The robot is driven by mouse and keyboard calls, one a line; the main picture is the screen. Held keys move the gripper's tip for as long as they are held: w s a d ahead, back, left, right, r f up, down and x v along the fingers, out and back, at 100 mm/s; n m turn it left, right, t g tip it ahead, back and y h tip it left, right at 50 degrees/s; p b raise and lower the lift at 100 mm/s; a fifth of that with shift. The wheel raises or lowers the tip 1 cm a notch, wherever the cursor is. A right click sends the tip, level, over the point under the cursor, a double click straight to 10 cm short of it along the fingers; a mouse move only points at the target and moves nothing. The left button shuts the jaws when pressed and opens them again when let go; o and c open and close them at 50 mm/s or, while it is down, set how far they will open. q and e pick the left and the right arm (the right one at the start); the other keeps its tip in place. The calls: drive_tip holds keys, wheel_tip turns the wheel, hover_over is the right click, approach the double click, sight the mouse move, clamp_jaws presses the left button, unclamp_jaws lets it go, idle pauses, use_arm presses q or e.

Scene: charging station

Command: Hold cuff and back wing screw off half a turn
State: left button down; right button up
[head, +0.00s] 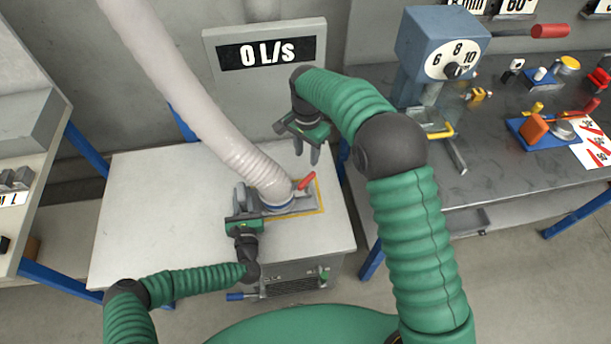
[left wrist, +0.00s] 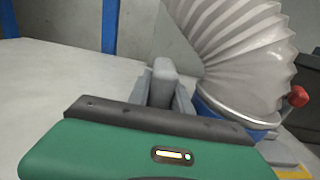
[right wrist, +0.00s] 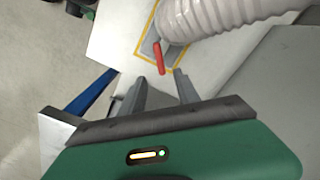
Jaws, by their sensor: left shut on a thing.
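The cuff (head: 277,205) is a blue ring at the lower end of the pale ribbed hose (head: 225,135); it also shows in the left wrist view (left wrist: 228,115). My left gripper (head: 240,193) is at the cuff's left side, its fingers closed around a grey upright lug (left wrist: 163,75). Whether the lug is part of the cuff is hard to see. The red wing screw (head: 306,180) is on the cuff's right side; it also shows in the right wrist view (right wrist: 158,57). My right gripper (head: 307,153) is open and empty, above and behind the wing screw, apart from it.
The cuff sits inside a yellow outline (head: 321,196) on a pale bench top (head: 140,210). A display (head: 268,52) reading 0 L/s stands behind. A dark bench (head: 500,110) with a blue dial device (head: 440,45) is at the right. The bench's left part is clear.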

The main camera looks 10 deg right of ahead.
sight(306, 178)
wheel_tip(306, 178, down, 12)
idle(0.3)
clamp_jaws()
